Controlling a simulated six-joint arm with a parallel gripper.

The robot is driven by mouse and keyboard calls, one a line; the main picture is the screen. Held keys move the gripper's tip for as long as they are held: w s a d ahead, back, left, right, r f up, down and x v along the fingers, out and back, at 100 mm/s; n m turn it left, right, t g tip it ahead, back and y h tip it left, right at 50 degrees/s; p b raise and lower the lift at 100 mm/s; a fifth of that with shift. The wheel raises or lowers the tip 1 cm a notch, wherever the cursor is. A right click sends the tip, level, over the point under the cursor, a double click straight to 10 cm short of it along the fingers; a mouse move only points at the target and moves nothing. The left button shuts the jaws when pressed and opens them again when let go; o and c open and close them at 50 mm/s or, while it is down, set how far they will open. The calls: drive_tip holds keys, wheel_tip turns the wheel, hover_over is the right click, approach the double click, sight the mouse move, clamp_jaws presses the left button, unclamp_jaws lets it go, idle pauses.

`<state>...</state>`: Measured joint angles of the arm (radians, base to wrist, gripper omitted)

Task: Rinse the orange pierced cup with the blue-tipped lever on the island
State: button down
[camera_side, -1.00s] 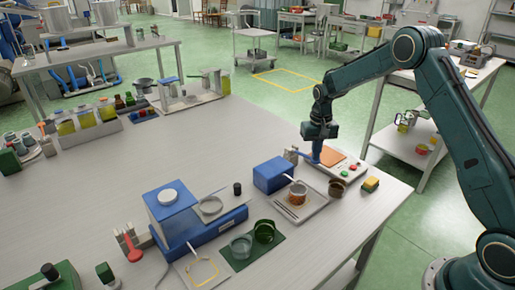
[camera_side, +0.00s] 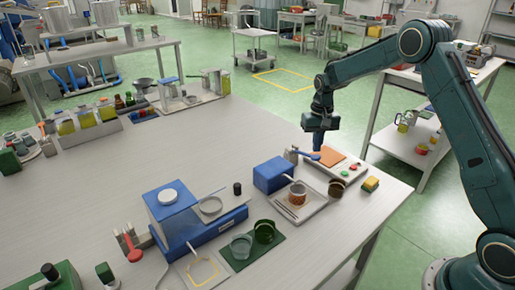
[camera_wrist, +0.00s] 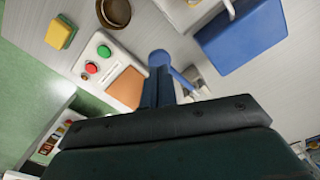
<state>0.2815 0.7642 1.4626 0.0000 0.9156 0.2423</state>
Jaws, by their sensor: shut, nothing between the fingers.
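The orange pierced cup (camera_side: 298,194) stands on a pale tray (camera_side: 314,205) in the side view, with a light stick-like handle rising to the left above it. The blue-tipped lever (camera_side: 309,156) is just behind the blue box, by a small grey fitting. Its round blue tip (camera_wrist: 159,57) shows in the wrist view beyond my fingers. My gripper (camera_side: 317,150) is shut and empty, pointing down beside the lever tip. In the wrist view my gripper (camera_wrist: 158,75) overlaps the lever; I cannot tell whether they touch. The cup is not visible there.
A blue box (camera_side: 272,175) stands left of the lever. A panel with an orange pad (camera_side: 329,157) and red and green buttons lies beside it. A dark brown cup (camera_side: 336,188) and a yellow sponge (camera_side: 371,183) are near the table edge. The table's middle is clear.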

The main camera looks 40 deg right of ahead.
drive_tip(key=shift+r, duration=2.3)
